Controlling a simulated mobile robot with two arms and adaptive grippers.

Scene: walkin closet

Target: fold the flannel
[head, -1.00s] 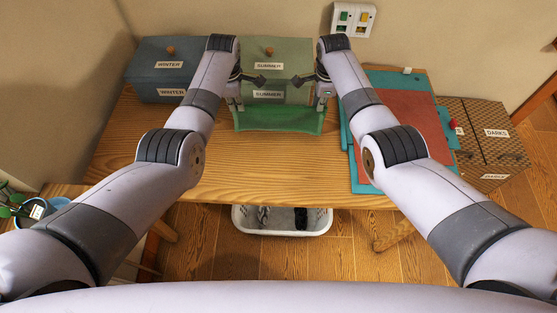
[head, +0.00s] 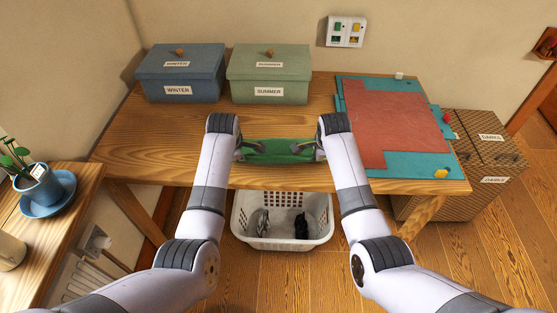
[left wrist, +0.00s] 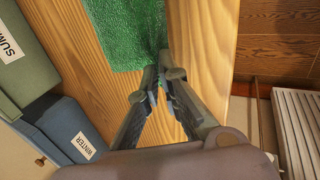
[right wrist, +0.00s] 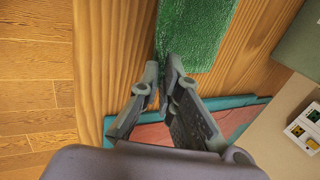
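The green flannel (head: 280,146) lies on the wooden table near its front edge, as a narrow strip between my two grippers. My left gripper (head: 247,151) is at its left end. In the left wrist view the fingertips (left wrist: 160,78) are nearly together at a corner of the flannel (left wrist: 130,32) and appear to pinch it. My right gripper (head: 313,150) is at its right end. In the right wrist view its fingertips (right wrist: 163,74) are close together at the flannel's (right wrist: 200,35) other near corner and appear to pinch it. The exact grip is partly hidden.
A blue WINTER box (head: 180,75) and a green SUMMER box (head: 268,78) stand behind. Red and teal sheets (head: 397,125) lie at the right. A white basket (head: 283,232) stands below the front edge. A potted plant (head: 40,190) is at the left.

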